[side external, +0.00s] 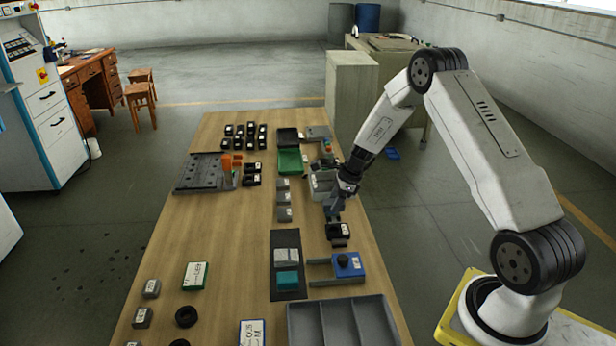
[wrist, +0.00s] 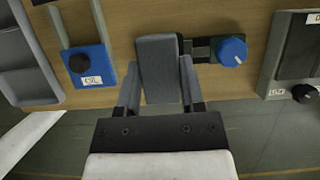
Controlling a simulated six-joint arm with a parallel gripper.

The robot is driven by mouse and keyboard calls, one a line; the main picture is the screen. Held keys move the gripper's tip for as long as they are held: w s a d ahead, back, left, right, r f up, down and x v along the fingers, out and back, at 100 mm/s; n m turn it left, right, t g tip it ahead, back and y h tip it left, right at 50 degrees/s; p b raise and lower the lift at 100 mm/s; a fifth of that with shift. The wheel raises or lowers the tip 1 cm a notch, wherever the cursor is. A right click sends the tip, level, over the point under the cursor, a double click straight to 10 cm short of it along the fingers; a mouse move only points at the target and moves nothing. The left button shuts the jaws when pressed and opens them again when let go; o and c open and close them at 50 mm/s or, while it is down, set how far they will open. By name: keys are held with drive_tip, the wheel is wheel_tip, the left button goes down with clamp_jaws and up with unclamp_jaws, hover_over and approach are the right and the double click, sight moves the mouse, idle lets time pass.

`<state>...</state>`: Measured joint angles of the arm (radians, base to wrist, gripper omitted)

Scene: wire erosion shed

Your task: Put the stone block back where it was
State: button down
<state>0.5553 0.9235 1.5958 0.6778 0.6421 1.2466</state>
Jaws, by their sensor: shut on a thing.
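My gripper (wrist: 158,84) is shut on a plain grey block, which I take to be the stone block (wrist: 158,62). The block stands out beyond the fingertips, between the two grey fingers. In the side view my gripper (side external: 334,206) points down over the right part of the table, just behind a small black labelled item (side external: 338,232). The held block is hard to make out there. In the wrist view a black fixture (wrist: 203,48) with a blue knob (wrist: 232,52) lies right beside the block. Whether the block touches it or the table, I cannot tell.
A blue OIL unit (side external: 347,264) stands in front of my gripper. A dark mat (side external: 288,237) carries a grey block (side external: 287,256) and a teal block (side external: 288,280). A grey divided tray (side external: 338,322) is at the front.

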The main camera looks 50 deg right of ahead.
drive_tip(key=s+a+r, duration=0.2)
drive_tip(key=s+a, duration=0.1)
drive_tip(key=a, duration=0.9)
drive_tip(key=shift+r, duration=0.15)
approach(282, 239)
drive_tip(key=shift+w+a+f, duration=0.15)
drive_tip(key=shift+a+f, duration=0.5)
drive_tip(key=shift+a, duration=0.35)
drive_tip(key=shift+w+d+f, duration=0.1)
drive_tip(key=shift+w+f, duration=0.45)
drive_tip(key=shift+f, duration=0.05)
drive_tip(key=shift+w+f, duration=0.1)
drive_tip(key=shift+w+f, duration=0.1)
drive_tip(key=shift+f, duration=1.5)
drive_tip(key=shift+f, duration=0.15)
